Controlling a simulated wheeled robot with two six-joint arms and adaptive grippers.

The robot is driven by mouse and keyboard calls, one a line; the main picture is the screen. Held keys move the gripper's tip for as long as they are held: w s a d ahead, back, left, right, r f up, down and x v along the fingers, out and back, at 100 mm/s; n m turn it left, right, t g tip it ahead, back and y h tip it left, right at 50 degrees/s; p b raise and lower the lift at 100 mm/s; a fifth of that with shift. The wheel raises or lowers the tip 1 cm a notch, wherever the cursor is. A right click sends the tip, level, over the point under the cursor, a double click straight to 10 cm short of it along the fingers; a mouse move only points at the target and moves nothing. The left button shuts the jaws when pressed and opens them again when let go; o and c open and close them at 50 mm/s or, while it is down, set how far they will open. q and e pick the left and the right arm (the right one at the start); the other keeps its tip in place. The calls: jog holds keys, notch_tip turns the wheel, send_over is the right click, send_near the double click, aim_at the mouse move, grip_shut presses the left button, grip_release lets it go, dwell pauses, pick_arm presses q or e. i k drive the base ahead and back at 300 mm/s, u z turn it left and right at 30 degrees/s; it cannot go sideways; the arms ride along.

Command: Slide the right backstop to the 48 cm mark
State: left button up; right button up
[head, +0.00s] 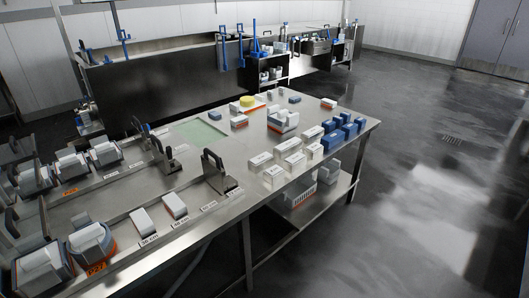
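Two metal channels run along the steel table (265,210). A dark backstop with an upright handle (214,173) stands at the far end of the nearer channel and is the rightmost one. Another similar backstop (165,156) stands to its left on the farther channel. White mark labels (180,223) line the near edge of the nearer channel; their numbers are too small to read surely, so I cannot tell which is 48 cm. Two white-topped blocks (145,221) lie in that channel, left of the rightmost backstop. Neither of my grippers is in view.
Grey-and-white press units with orange tags (97,268) crowd the left end. White boxes (273,175), blue blocks (331,140) and a yellow round piece (247,101) stand right of the backstops. A lower shelf (318,203) holds more items. The floor at right is clear.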

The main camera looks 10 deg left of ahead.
aim_at(217, 177)
jog(key=z, duration=0.15)
jog(key=i, duration=1)
jog(key=u, duration=1.85)
